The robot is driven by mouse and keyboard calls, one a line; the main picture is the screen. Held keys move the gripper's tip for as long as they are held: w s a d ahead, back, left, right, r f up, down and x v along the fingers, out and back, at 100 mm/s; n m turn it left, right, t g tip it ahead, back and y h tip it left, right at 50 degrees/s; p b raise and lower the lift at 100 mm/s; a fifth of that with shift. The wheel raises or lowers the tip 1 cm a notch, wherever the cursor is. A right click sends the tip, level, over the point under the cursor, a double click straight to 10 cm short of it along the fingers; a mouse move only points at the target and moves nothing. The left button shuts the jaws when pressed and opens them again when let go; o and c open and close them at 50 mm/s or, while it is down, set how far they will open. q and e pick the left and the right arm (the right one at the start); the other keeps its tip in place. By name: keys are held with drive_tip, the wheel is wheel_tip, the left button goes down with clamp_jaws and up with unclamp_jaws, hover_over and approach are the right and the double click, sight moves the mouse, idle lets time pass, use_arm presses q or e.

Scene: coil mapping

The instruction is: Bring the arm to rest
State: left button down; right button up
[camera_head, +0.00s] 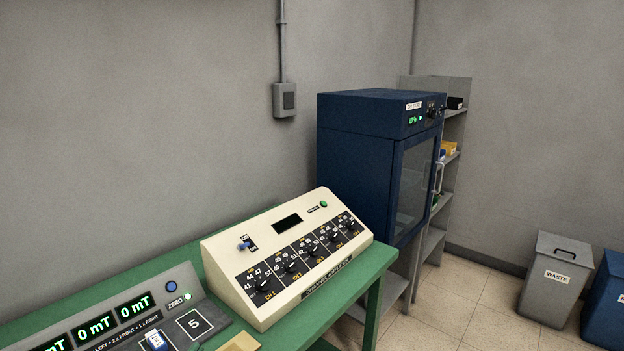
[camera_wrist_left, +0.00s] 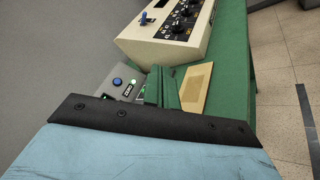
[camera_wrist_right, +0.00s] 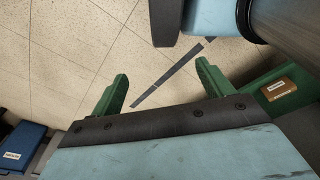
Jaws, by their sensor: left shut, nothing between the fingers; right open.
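My left gripper (camera_wrist_left: 161,75) shows in the left wrist view with its two green fingers together and nothing between them. It is over the green bench, between the grey meter panel (camera_wrist_left: 120,83) and a tan board (camera_wrist_left: 197,88). I cannot tell its height above the bench. My right gripper (camera_wrist_right: 162,72) shows in the right wrist view with its green fingers wide apart and nothing between them. Tiled floor lies beyond its fingers. In the head view I cannot clearly make out either gripper.
A cream amplifier console (camera_head: 290,255) stands on the green bench (camera_head: 372,272). A meter panel with 0 mT readouts (camera_head: 95,328) is at lower left. A blue cabinet (camera_head: 355,160), shelves (camera_head: 440,85) and a waste bin (camera_head: 556,285) stand beyond. A small brown block (camera_wrist_right: 278,88) shows at right.

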use_arm(q)
drive_tip(key=s+d+f+m+g+h, duration=0.1)
drive_tip(key=s+d+f+m+g, duration=0.25)
drive_tip(key=s+m, duration=0.45)
drive_tip(key=s+d+f+m+g+h, duration=0.1)
drive_tip(key=s+d+f+m+g, duration=0.15)
drive_tip(key=s+m+g, duration=0.5)
drive_tip(key=s+a+f+m+g+y, duration=0.15)
drive_tip(key=s+a+m+y, duration=0.35)
drive_tip(key=s+m, duration=0.65)
wheel_tip(320, 180, down, 25)
drive_tip(key=s+g+b, duration=0.2)
drive_tip(key=s+a+f+g+b, duration=0.1)
drive_tip(key=s+a+f+b, duration=0.1)
drive_tip(key=s+f, duration=1.4)
wheel_tip(320, 180, down, 3)
drive_tip(key=shift+s+a+r+b, duration=0.1)
drive_tip(key=shift+s+a+b, duration=0.25)
drive_tip(key=shift+a, duration=0.2)
use_arm(e)
drive_tip(key=s+f, duration=0.3)
drive_tip(key=f, duration=0.2)
drive_tip(key=shift+s+g, duration=0.25)
drive_tip(key=shift+g, duration=0.05)
